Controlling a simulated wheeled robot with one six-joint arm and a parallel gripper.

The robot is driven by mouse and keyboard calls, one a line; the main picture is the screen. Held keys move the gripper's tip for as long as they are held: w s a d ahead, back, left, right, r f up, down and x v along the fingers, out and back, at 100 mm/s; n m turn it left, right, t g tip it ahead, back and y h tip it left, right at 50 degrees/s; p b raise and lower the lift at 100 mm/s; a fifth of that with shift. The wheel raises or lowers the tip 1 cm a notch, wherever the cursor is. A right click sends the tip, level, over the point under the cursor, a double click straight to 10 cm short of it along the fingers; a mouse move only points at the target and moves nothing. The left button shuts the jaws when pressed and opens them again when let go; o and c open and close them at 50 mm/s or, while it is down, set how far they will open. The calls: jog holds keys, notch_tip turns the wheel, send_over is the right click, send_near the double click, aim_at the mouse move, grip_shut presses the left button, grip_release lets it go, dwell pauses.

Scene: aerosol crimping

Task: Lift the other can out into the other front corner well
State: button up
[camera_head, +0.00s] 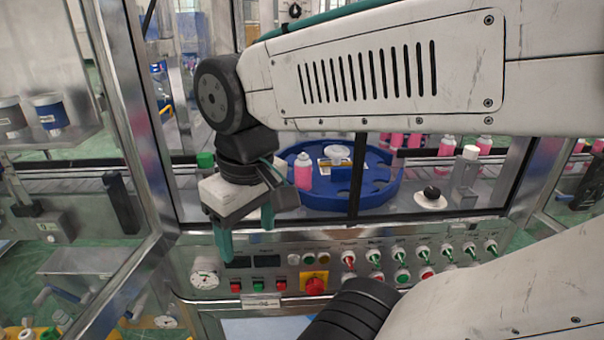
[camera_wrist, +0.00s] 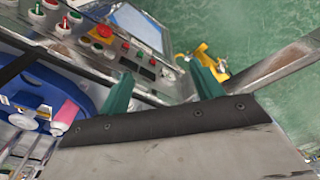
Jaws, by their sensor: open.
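A pink can (camera_head: 303,175) with a pale top stands upright at the left side of the round blue carrier (camera_head: 334,201), behind the machine's front frame. The carrier has several dark empty wells along its right side. The can also shows in the wrist view (camera_wrist: 66,114), at the left beside the blue carrier (camera_wrist: 88,74). My gripper (camera_head: 246,236) is open and empty, with its green fingers pointing down in front of the control panel, left of and nearer than the can. Its fingers also show in the wrist view (camera_wrist: 163,84), with nothing between them. I cannot tell which well is a front corner well.
The control panel (camera_head: 330,262) with buttons and a red emergency stop (camera_head: 314,285) lies below the opening. A vertical dark post (camera_head: 355,180) crosses in front of the carrier. Several pink cans (camera_head: 447,146) stand behind, at the right. A metal frame upright (camera_head: 128,110) is at the left.

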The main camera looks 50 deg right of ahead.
jog(key=w+d+r, duration=0.2)
jog(key=w+d, duration=0.3)
jog(key=w, duration=0.1)
jog(key=m+g, duration=0.1)
jog(key=m, duration=0.2)
send_over(303, 163)
jog(key=w+d, duration=0.1)
jog(key=shift+d+r, duration=0.1)
jog(key=shift+d, duration=0.05)
jog(key=shift+d+f, duration=0.15)
jog(key=shift+f, duration=0.2)
notch_tip(303, 163, down, 7)
jog(key=shift+r, duration=0.1)
jog(key=c, duration=1.3)
